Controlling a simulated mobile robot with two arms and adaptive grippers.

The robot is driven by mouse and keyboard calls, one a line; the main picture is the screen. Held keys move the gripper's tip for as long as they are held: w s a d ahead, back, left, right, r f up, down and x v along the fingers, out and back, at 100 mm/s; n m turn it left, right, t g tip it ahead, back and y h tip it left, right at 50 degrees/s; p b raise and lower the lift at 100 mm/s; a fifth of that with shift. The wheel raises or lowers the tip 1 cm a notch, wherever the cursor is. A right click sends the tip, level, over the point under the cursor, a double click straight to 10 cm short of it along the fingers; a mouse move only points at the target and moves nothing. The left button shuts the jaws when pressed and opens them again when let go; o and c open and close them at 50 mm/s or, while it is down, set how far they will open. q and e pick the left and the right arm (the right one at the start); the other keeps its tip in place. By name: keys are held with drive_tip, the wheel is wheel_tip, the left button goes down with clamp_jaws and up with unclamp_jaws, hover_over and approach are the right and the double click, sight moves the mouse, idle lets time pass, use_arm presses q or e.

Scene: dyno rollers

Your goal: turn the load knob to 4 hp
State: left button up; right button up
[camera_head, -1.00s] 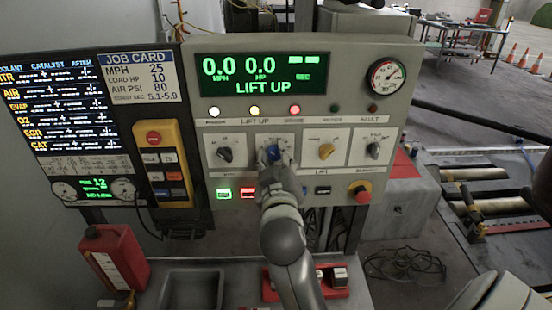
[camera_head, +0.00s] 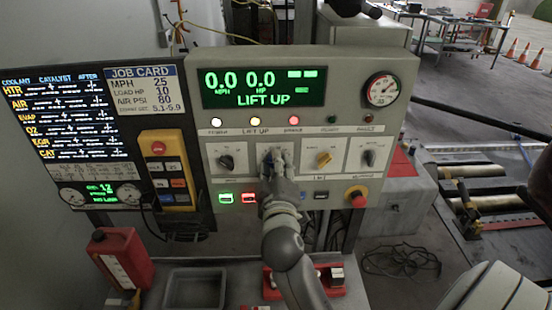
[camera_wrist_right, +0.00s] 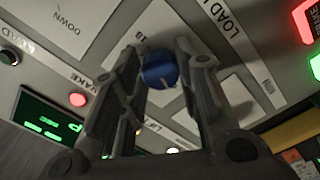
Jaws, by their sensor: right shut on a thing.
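The blue load knob (camera_wrist_right: 159,69) sits on a pale plate beside a "LOAD" label (camera_wrist_right: 219,18) in the right wrist view. A short pale mark shows on the knob's lower right part. My right gripper (camera_wrist_right: 158,57) is shut on it, one finger on each side. In the head view my right gripper (camera_head: 278,160) is at the second plate of the knob row and hides most of the knob, so its setting cannot be read there. The green display (camera_head: 262,86) reads 0.0 MPH, 0.0 HP and LIFT UP. My left gripper is not in view.
A black knob (camera_head: 227,161) is left of my gripper; a yellow knob (camera_head: 323,159) and another black knob (camera_head: 369,158) are right. Lit buttons (camera_head: 226,198) and a red emergency button (camera_head: 357,198) sit below. A job card (camera_head: 143,90) lists load 10 HP.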

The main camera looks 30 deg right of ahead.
drive_tip(key=shift+r+n+p, duration=0.1)
drive_tip(key=shift+n+p, duration=2.3)
drive_tip(key=shift+n, duration=1)
drive_tip(key=o, duration=1)
drive_tip(key=shift+v, duration=3.7)
